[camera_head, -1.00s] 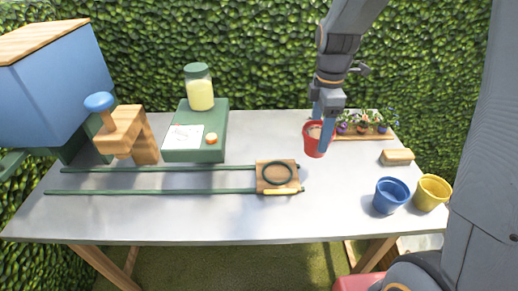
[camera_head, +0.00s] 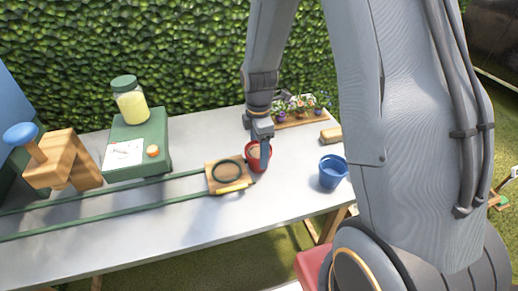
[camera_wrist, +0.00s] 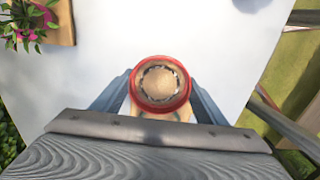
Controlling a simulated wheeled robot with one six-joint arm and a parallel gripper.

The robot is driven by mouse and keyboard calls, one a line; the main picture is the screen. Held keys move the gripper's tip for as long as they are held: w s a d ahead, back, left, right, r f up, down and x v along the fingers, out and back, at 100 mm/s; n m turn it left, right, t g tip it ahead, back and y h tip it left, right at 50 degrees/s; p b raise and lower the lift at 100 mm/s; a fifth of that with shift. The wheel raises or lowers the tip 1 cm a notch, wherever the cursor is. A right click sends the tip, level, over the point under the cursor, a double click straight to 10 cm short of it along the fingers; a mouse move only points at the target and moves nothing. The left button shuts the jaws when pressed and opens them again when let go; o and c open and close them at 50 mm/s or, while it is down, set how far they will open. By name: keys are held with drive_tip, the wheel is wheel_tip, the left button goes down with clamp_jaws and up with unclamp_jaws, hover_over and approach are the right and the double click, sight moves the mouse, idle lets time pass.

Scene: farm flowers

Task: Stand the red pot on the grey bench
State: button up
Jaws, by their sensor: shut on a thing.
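The red pot (camera_head: 250,163) with pale brown fill is between the fingers of my gripper (camera_head: 262,145), over the grey-topped table (camera_head: 290,185). It looks upright. In the wrist view, the red pot (camera_wrist: 160,57) shows from above, with a finger of my gripper (camera_wrist: 160,95) on each side. My gripper is shut on it. I cannot tell whether its base touches the top. The grey top is the only grey bench-like surface I see.
A wooden carriage with a dark ring (camera_head: 213,184) on green rails is just left of the pot. A blue pot (camera_head: 332,175) is to the right. A flower tray (camera_head: 300,122) and wooden block (camera_head: 331,136) are behind. A green box (camera_head: 140,165) stands left.

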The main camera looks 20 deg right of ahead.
drive_tip(key=o, duration=1.2)
drive_tip(key=shift+f, duration=0.1)
drive_tip(key=shift+o, duration=0.2)
wheel_tip(320, 180, up, 12)
drive_tip(key=b, duration=0.3)
drive_tip(key=s+f+m+t, duration=0.1)
drive_tip(key=s+f+m, duration=0.2)
drive_tip(key=s+m, duration=1.1)
drive_tip(key=shift+s+d+f+m, duration=0.2)
drive_tip(key=shift+d+m, duration=0.2)
drive_tip(key=shift+m, duration=1.6)
drive_tip(key=shift+w, duration=0.1)
